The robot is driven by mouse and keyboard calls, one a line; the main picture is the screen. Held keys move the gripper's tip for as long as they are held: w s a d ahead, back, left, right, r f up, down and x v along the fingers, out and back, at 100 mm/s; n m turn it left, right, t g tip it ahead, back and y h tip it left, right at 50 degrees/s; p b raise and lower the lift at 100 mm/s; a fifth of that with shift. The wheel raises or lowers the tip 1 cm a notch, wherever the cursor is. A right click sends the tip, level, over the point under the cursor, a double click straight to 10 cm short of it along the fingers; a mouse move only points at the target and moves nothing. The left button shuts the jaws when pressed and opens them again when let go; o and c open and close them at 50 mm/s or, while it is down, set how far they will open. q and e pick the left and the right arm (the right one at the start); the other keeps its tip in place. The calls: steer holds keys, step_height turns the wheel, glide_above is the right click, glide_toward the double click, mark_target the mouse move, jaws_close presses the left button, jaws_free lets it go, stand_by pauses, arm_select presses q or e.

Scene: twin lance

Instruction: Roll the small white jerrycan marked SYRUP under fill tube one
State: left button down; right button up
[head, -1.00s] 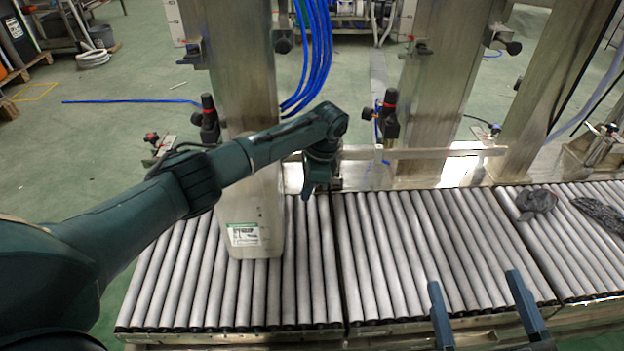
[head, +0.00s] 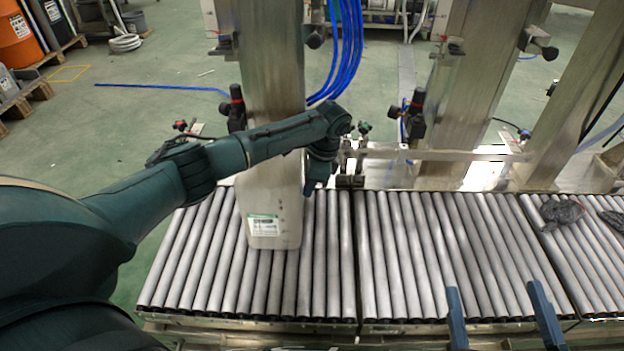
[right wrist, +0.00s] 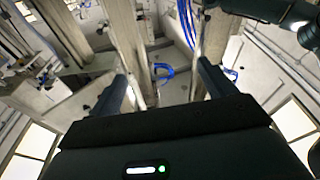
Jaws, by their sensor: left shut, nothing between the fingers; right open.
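A white jerrycan (head: 285,232) stands upright on the roller conveyor (head: 200,275), in front of a steel column. It has a white label with a green band; its wording is too small to read. My left arm crosses in front of its upper part and hides its top. My left gripper (head: 314,186) is shut and empty, pointing down at the can's right side; I cannot tell whether it touches. My right gripper (head: 498,292) is open and empty over the conveyor's front edge; its fingers also show in the right wrist view (right wrist: 160,75). I cannot pick out fill tube one.
Steel columns (head: 490,90) and a horizontal rail (head: 440,155) stand along the conveyor's far side. Blue hoses (head: 348,50) hang behind my left forearm. Dark crumpled material (head: 562,212) lies on the rollers at the right. The middle rollers (head: 430,260) are clear.

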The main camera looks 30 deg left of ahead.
arm_select(q)
steer(key=shift+s+a+p, duration=0.25)
steer(key=shift+a+p, duration=0.1)
steer(key=shift+p, duration=0.4)
arm_select(e)
steer(key=shift+s+d+n+h, duration=0.1)
steer(key=shift+d+n+h, duration=0.2)
arm_select(q)
steer(key=shift+r, duration=0.1)
steer(key=p+v, duration=0.4)
steer(key=v, duration=0.9)
steer(key=shift+p, duration=0.4)
arm_select(e)
steer(key=shift+d+f+m+g+h, duration=0.15)
steer(key=shift+d+m+g+h, duration=0.6)
steer(key=shift+g+h, duration=0.35)
